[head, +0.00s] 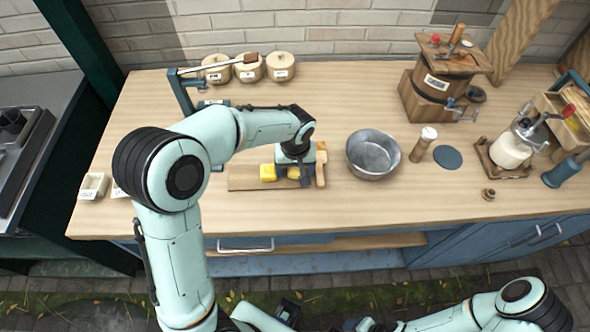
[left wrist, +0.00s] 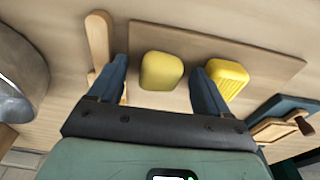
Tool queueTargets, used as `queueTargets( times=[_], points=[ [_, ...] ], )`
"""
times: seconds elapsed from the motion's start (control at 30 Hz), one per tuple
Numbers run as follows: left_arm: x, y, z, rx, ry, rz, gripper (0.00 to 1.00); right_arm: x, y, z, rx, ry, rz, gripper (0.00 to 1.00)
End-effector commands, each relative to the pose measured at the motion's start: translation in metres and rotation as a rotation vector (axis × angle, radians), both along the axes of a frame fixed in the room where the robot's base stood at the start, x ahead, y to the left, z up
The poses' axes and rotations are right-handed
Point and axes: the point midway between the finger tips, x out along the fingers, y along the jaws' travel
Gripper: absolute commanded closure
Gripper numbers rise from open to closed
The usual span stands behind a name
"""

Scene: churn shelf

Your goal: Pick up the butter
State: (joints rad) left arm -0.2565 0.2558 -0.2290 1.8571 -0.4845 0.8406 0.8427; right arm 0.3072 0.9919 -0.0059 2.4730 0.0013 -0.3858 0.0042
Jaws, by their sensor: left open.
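Two yellow butter pieces lie on a wooden board (head: 245,179) on the counter. One smooth, rounded piece of butter (left wrist: 162,71) is between the fingers of my left gripper in the left wrist view; in the head view it shows only partly (head: 293,172). A ribbed block of butter (head: 268,172) lies to its left in the head view and beside one finger in the left wrist view (left wrist: 227,75). My left gripper (left wrist: 162,88) is open, pointing down over the board. I cannot tell whether its fingers touch the butter. My right gripper does not show clearly.
A wooden paddle (head: 321,167) lies at the board's right end. A metal bowl (head: 373,155) stands further right, with a wooden shaker (head: 423,144) beyond it. Several lidded pots (head: 250,68) stand behind.

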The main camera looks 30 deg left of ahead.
Motion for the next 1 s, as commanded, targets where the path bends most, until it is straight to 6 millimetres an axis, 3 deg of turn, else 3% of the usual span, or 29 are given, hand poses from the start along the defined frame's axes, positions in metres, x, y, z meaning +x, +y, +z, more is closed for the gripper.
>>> queueTargets(
  times=[0.17, 0.23, 0.33, 0.37, 0.77, 1.0],
  points=[
    [0.000, 0.000, 0.000, 0.000, 0.000, 0.001, 0.22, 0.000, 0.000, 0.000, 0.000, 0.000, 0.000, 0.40],
    [0.000, 0.000, 0.000, 0.000, 0.000, 0.000, 0.39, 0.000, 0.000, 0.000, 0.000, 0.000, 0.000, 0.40],
    [0.000, 0.000, 0.000, 0.000, 0.000, 0.000, 0.71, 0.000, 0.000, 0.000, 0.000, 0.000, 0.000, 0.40],
    [0.000, 0.000, 0.000, 0.000, 0.000, 0.000, 0.76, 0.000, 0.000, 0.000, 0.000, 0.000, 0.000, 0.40],
    [0.001, 0.000, 0.006, 0.000, -0.002, 0.000, 0.77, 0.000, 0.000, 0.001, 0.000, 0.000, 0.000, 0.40],
    [0.001, 0.000, 0.040, -0.001, -0.006, 0.002, 0.77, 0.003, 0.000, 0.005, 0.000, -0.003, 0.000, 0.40]
  ],
)
